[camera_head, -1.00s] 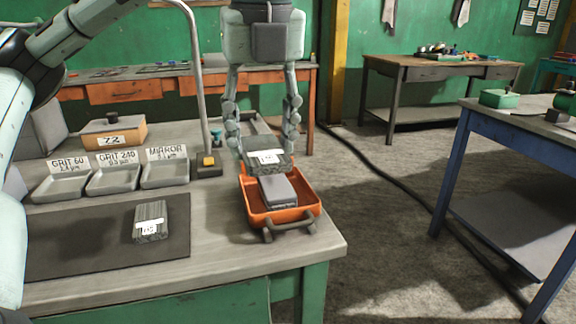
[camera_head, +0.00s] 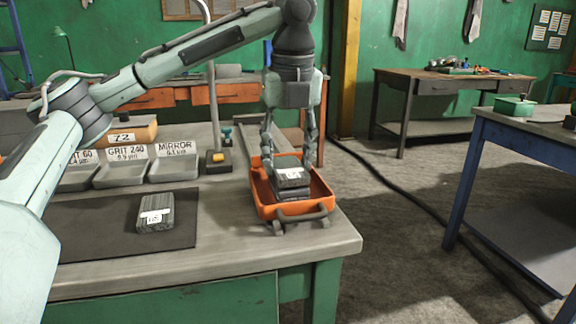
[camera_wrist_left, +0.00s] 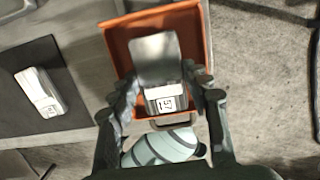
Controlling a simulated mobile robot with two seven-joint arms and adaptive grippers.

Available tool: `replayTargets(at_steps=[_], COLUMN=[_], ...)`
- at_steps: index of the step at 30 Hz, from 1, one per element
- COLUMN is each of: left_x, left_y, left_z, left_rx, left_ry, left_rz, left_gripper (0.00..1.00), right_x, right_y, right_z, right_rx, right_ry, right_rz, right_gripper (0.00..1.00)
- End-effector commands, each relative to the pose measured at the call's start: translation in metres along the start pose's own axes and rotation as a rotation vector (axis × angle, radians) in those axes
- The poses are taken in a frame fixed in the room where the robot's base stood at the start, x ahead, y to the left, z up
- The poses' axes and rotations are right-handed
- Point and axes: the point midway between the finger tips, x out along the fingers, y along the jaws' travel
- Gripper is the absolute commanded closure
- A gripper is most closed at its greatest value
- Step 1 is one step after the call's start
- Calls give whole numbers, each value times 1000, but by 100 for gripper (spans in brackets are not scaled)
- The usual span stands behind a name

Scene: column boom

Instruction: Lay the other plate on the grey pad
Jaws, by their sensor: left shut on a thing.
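My left gripper (camera_head: 290,167) points down over the orange tray (camera_head: 262,201) and is shut on a grey plate (camera_head: 292,182) with a white label. The held plate also shows between the fingers in the left wrist view (camera_wrist_left: 167,104). Another grey plate (camera_head: 155,214) with a white label lies on the dark grey pad (camera_head: 90,230), left of the tray. It shows at the left of the wrist view (camera_wrist_left: 40,92). My right gripper is not in view.
Behind the pad stand several labelled grey trays (camera_head: 174,167) and a wooden box (camera_head: 135,128). A thin upright post (camera_head: 214,108) stands behind the orange tray, which sits near the bench's right end. Bare pad lies left of the resting plate.

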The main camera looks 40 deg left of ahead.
Motion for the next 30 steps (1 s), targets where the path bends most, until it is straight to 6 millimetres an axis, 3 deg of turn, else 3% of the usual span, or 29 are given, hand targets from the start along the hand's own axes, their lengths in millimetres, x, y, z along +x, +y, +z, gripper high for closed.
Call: replayTargets(at_steps=[14,15,20,30], left_x=[6,8,8,7], left_y=[0,0,0,0], left_z=[-1,-2,-2,-1], left_rx=[-1,0,0,-1], left_ry=[-2,0,-1,-1], left_rz=[-4,-2,-2,-3], left_gripper=[100,51,32,32], right_x=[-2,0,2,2], right_y=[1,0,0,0], right_z=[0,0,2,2], right_rx=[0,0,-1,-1], right_ry=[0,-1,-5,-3], right_rz=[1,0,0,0], right_gripper=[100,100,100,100])
